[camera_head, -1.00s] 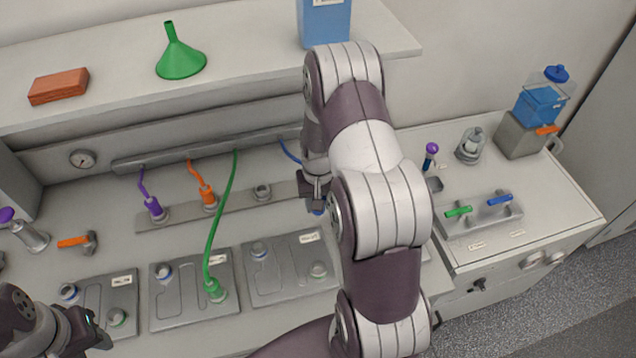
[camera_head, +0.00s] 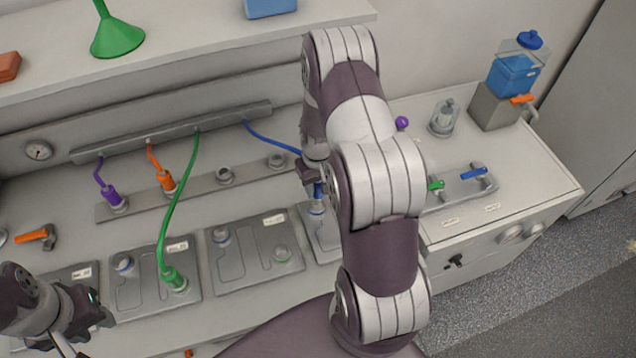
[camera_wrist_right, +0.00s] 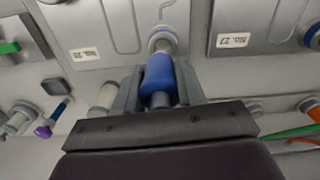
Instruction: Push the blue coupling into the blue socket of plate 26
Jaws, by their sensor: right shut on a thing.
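The blue coupling (camera_wrist_right: 158,77) is held between the fingers of my right gripper (camera_wrist_right: 159,88). Its front end is at the socket (camera_wrist_right: 162,42) on the plate labelled 26 (camera_wrist_right: 115,20), in line with it and seemingly touching. How deep it sits cannot be told. In the head view the coupling (camera_head: 318,190) hangs upright from my right gripper (camera_head: 313,178) over plate 26 (camera_head: 328,240), which my right arm partly hides. The blue hose (camera_head: 270,138) runs back to the rail. My left gripper (camera_head: 98,308) is at the lower left, away from the coupling; its jaw opening is unclear.
Plate 27 (camera_wrist_right: 275,12) lies beside plate 26. A green coupling (camera_head: 174,278) sits on another plate to the left. Orange (camera_head: 166,181) and purple (camera_head: 112,196) couplings stand on the rear strip. A valve block with green and blue handles (camera_head: 474,173) is at the right.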

